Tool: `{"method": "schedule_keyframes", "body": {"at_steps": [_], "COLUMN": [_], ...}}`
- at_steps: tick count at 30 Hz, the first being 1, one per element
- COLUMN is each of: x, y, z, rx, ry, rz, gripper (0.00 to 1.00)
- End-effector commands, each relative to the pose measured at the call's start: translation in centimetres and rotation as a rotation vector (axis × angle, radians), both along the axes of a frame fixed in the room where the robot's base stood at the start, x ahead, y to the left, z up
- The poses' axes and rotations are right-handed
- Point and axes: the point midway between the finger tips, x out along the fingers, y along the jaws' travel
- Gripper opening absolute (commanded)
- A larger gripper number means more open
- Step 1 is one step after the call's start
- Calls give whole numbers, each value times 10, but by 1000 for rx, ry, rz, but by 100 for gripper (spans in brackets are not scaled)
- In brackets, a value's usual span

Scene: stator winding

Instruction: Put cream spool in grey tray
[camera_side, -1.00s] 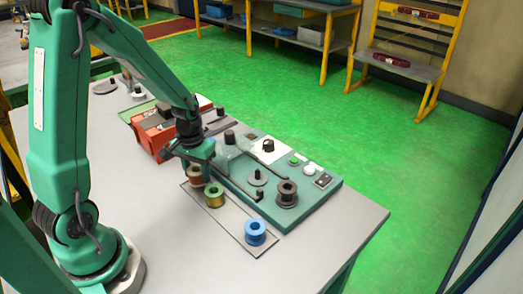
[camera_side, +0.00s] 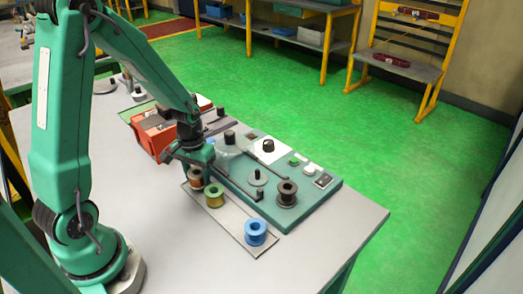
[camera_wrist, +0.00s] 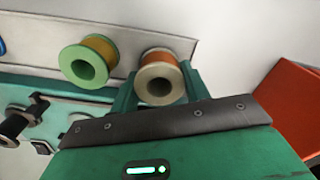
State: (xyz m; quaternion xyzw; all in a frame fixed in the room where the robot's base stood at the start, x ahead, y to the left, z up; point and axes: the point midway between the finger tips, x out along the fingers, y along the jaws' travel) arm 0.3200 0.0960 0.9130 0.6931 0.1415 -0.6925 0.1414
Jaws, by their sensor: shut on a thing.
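The cream spool (camera_wrist: 158,80), with a cream flange and orange-brown winding, sits between the two green fingers of my gripper (camera_wrist: 161,88) in the wrist view. My gripper is shut on it. In the side view the cream spool (camera_side: 196,181) is upright at the far end of the grey tray (camera_side: 233,228), partly hidden by my gripper (camera_side: 190,164). Whether its base touches the tray cannot be told.
A green spool (camera_side: 215,196) stands close beside the cream one, with a blue spool (camera_side: 255,232) nearer the front. A teal winding machine (camera_side: 318,205) with a dark spool (camera_side: 287,193) lies to the right. An orange-red box (camera_side: 148,137) is behind.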

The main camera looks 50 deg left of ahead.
Motion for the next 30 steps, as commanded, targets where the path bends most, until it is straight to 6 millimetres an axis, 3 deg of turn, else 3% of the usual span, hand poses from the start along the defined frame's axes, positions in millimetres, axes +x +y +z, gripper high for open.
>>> {"method": "schedule_keyframes", "body": {"at_steps": [26, 27, 30], "x": [0, 0, 0], "y": [0, 0, 0], "z": [-8, -8, -8], "rx": [0, 0, 0], "ry": [1, 1, 1], "rz": [0, 0, 0], "gripper": [20, 52, 71]}}
